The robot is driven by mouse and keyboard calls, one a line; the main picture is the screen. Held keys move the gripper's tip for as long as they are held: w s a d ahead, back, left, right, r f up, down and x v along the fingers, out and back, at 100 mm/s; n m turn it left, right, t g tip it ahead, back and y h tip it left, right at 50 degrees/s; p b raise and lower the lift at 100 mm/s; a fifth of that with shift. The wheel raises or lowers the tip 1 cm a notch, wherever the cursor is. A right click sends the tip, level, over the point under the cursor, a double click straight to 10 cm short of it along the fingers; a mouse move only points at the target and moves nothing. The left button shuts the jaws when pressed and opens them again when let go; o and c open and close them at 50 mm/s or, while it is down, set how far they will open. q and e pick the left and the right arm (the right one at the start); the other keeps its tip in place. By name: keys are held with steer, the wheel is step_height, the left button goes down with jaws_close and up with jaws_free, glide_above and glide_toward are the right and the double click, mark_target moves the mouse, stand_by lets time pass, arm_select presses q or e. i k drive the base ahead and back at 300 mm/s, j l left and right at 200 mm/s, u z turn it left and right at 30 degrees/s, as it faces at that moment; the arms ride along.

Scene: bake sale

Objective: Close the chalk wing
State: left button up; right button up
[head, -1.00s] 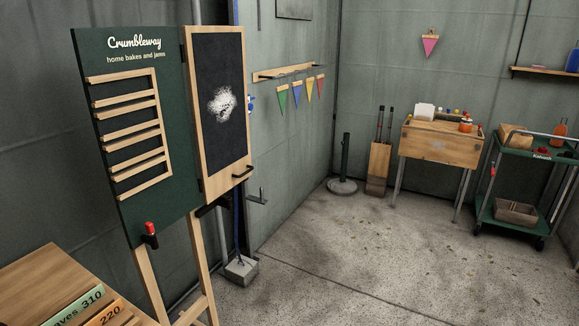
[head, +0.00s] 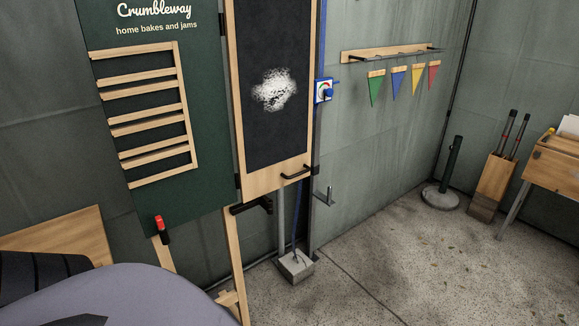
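The chalk wing (head: 262,130) is a black chalkboard panel in a pale wooden frame with a white chalk smudge. It is joined at its left edge to the green Crumbleway board (head: 205,190) and stands swung out to the right, so the board's slatted rack is uncovered. A black handle (head: 296,172) sits near the wing's lower right corner. A red-tipped black catch (head: 160,228) sits at the board's lower edge. A grey and black rounded shape, likely part of my own body, fills the lower left. Neither gripper can be seen.
A wooden surface (head: 70,235) is at the left. A concrete block (head: 295,267) stands on the floor below the wing. Pennants hang from a wall rail (head: 385,53). A post with a round base (head: 441,197) and a wooden bin (head: 492,187) stand right. The middle floor is clear.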

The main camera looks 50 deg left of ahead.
mark_target(270, 45)
steer(key=i+u, duration=0.2)
steer(key=u, duration=0.15)
steer(key=i+u, duration=0.45)
steer(key=u, duration=0.25)
